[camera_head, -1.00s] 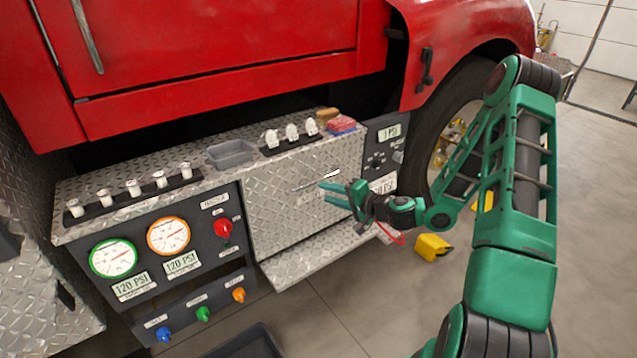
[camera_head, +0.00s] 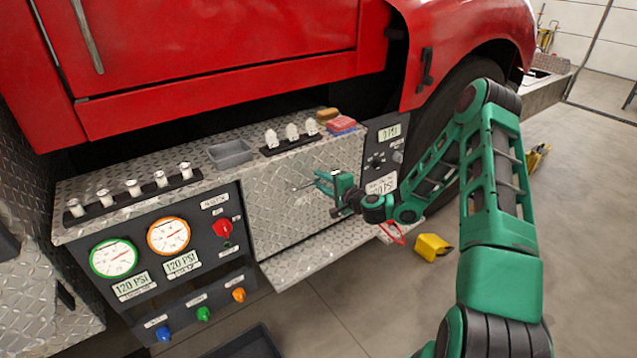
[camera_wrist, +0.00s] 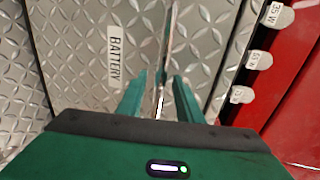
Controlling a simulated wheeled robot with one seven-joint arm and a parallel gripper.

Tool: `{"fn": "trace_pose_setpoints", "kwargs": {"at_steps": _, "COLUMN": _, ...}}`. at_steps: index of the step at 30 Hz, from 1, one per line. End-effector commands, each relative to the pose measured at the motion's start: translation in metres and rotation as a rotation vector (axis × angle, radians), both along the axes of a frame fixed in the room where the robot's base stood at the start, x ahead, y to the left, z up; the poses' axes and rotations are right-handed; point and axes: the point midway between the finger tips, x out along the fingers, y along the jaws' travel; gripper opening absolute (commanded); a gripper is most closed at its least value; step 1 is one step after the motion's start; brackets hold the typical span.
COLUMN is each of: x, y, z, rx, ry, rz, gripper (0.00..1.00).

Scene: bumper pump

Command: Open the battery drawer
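The battery drawer (camera_head: 285,215) is a shut diamond-plate panel in the middle of the bumper. Its thin bar handle (camera_wrist: 168,45) runs up and down in the wrist view, beside a white BATTERY label (camera_wrist: 114,55). My gripper (camera_head: 322,183) is at the drawer front in the head view and hides part of the handle. In the wrist view my gripper (camera_wrist: 159,90) has its two green fingers apart, one on each side of the handle. I see gaps between the fingers and the bar.
A gauge panel (camera_head: 140,290) with knobs is left of the drawer, and a control panel (camera_head: 384,150) is right of it. A diamond-plate step (camera_head: 310,258) juts out below. A grey tray (camera_head: 230,153), switches and sponges sit on top. A yellow block (camera_head: 432,247) is on the floor.

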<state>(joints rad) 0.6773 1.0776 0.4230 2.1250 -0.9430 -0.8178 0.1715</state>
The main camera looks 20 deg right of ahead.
Motion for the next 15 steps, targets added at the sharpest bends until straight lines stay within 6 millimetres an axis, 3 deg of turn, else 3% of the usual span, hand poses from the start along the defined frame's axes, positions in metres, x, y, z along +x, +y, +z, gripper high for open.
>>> {"fn": "trace_pose_setpoints", "kwargs": {"at_steps": 6, "x": 0.014, "y": 0.004, "z": -0.003, "rx": 0.0, "ry": 0.0, "rz": 0.0, "gripper": 0.33}}
{"fn": "trace_pose_setpoints", "kwargs": {"at_steps": 15, "x": 0.015, "y": 0.004, "z": -0.003, "rx": 0.0, "ry": 0.001, "rz": 0.0, "gripper": 0.3}}
